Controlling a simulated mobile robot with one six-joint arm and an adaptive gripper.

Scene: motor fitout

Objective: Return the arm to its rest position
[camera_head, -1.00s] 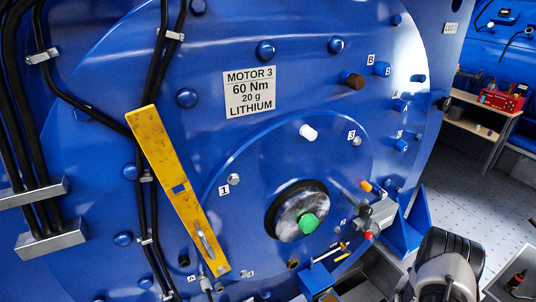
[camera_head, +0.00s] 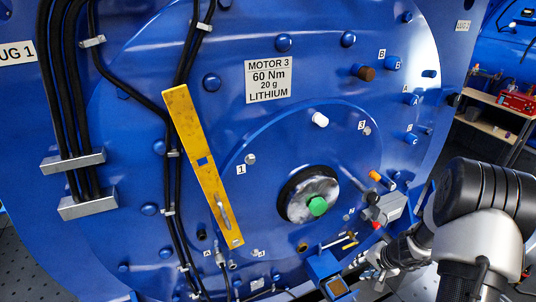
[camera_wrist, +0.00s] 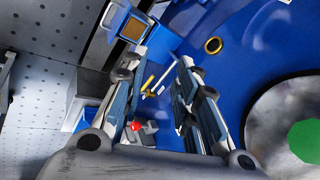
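My arm reaches in from the lower right in the head view, with its dark joint cover and pale link in front of the motor. My gripper (camera_wrist: 160,62) shows its two fingers well apart in the wrist view, with nothing seen held between them. In the head view the gripper end is small and partly hidden near the motor's lower right. The blue motor face (camera_head: 330,215) stands behind it. A grey tool with a red knob (camera_head: 377,224) is close to the gripper; whether they touch, I cannot tell.
A yellow bar (camera_head: 205,165) and black cables (camera_head: 62,110) run down the motor's left side. A green-centred hub (camera_head: 317,205) and a small blue open box (camera_head: 328,268) are near the gripper. A bench (camera_head: 493,107) with a red case stands at the back right.

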